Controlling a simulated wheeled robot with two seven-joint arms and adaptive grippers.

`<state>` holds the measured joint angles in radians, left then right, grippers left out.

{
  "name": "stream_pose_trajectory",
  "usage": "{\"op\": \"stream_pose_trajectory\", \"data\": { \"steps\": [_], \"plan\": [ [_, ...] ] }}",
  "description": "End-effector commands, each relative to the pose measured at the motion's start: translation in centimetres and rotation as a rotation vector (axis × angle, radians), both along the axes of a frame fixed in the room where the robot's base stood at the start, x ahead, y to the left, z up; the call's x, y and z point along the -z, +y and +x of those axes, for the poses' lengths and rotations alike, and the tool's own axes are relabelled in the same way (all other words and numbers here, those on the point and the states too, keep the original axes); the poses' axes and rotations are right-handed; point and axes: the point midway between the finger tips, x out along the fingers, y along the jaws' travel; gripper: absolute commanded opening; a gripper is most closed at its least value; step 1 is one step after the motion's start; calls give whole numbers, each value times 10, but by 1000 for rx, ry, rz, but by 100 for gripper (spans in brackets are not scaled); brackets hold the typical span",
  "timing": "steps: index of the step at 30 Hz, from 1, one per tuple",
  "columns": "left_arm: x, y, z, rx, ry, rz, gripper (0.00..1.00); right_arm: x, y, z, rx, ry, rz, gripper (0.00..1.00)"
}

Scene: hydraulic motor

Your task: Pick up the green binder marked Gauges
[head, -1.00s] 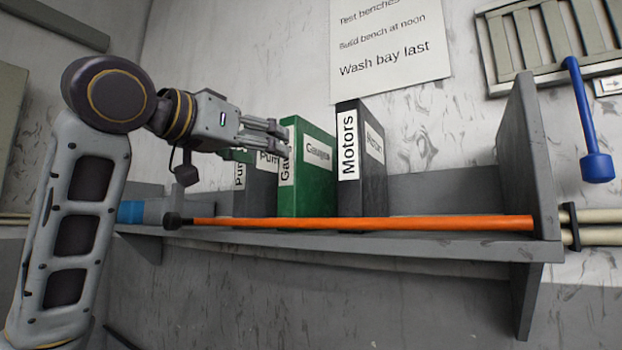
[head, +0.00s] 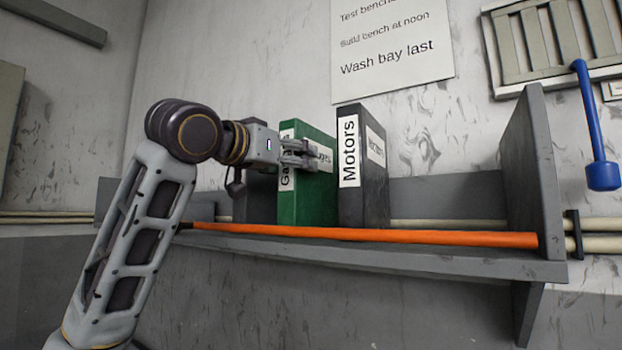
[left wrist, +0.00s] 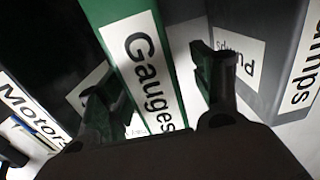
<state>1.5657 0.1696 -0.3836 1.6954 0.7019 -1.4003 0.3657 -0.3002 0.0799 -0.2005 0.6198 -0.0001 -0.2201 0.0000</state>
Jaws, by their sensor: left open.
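The green binder marked Gauges (head: 306,205) stands upright on the grey shelf, its lower part behind an orange bar. My left gripper (head: 316,154) is at the binder's upper part, in front of its label side in the head view. In the left wrist view the binder's spine (left wrist: 150,68) with its white Gauges label lies between the two open fingers of my left gripper (left wrist: 155,95). One finger is toward the Motors binder, the other toward the Pumps binder. I cannot tell whether either finger touches the green cover. My right gripper is not in view.
The dark Motors binder (head: 362,175) stands close on the right. The dark Pumps binder (head: 255,203), mostly hidden by my arm, stands on the left. The orange bar (head: 400,236) runs along the shelf's front (head: 430,262). A shelf end panel (head: 530,165) rises at the right.

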Motion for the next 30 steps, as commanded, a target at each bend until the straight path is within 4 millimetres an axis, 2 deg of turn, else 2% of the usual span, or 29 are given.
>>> {"op": "stream_pose_trajectory", "data": {
  "steps": [14,30],
  "plan": [
    [0,-3,4,0,2,1,65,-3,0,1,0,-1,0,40],
    [0,-29,36,0,2,0,65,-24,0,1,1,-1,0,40]
  ]
}}
